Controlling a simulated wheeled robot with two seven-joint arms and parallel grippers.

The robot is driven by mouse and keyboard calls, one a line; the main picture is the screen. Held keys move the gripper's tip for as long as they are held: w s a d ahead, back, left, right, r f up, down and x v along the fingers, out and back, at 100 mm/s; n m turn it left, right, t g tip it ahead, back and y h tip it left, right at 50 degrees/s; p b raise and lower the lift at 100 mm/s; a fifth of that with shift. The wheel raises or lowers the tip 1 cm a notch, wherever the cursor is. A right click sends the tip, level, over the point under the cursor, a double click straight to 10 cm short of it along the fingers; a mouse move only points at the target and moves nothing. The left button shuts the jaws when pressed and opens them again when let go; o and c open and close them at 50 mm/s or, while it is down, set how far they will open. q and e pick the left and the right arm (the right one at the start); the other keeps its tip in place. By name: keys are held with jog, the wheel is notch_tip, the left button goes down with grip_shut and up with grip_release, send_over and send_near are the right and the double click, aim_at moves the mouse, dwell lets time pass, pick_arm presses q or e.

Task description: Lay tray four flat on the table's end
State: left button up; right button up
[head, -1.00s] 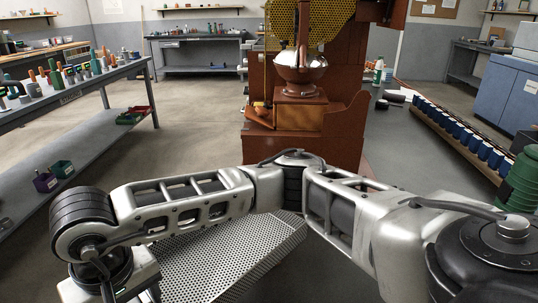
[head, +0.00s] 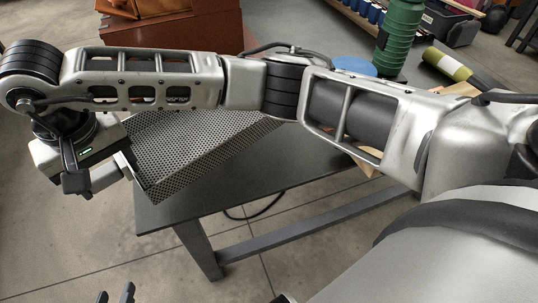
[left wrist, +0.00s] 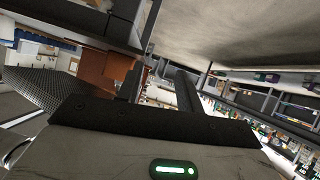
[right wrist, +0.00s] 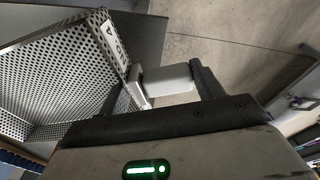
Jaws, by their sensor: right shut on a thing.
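The perforated metal tray (head: 195,150) is over the end of the dark table (head: 260,185) in the head view, partly hidden behind my right arm. I cannot tell whether it touches the tabletop. My right gripper (head: 98,178) is at the tray's left end. In the right wrist view the gripper (right wrist: 168,82) is shut on the tray's grey handle (right wrist: 165,78), beside a white label (right wrist: 108,38) that is hard to read. My left gripper (head: 116,295) is low at the bottom edge of the head view, apart from the tray. Its fingers (left wrist: 160,88) are spread and empty.
A green ribbed container (head: 398,38), a blue round thing (head: 354,66) and a yellow-green cylinder (head: 447,64) are on the table's far right part. The brown roaster base (head: 170,25) stands behind. Bare tabletop lies right of the tray. Open floor lies left and in front.

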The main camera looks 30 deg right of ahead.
aim_at(155, 179)
jog(key=shift+w+a+f, duration=0.1)
jog(key=shift+w+a, duration=0.05)
jog(key=shift+a, duration=0.95)
jog(key=s+d+f, duration=0.1)
jog(key=d, duration=0.1)
jog(key=d+f, duration=0.1)
jog(key=d, duration=0.2)
jog(key=s+d+f, duration=0.1)
jog(key=d, duration=0.2)
jog(key=shift+s+d+f, duration=0.15)
jog(key=shift+s+f, duration=0.2)
jog(key=shift+f, duration=0.05)
jog(key=d+f, duration=0.1)
jog(key=f, duration=0.1)
jog(key=s+d+f, duration=0.1)
jog(key=d+f, duration=0.3)
jog(key=shift+s, duration=0.3)
notch_tip(155, 179, down, 2)
jog(key=shift+s+f, duration=0.1)
jog(key=shift+f, duration=0.6)
jog(key=o, duration=1.3)
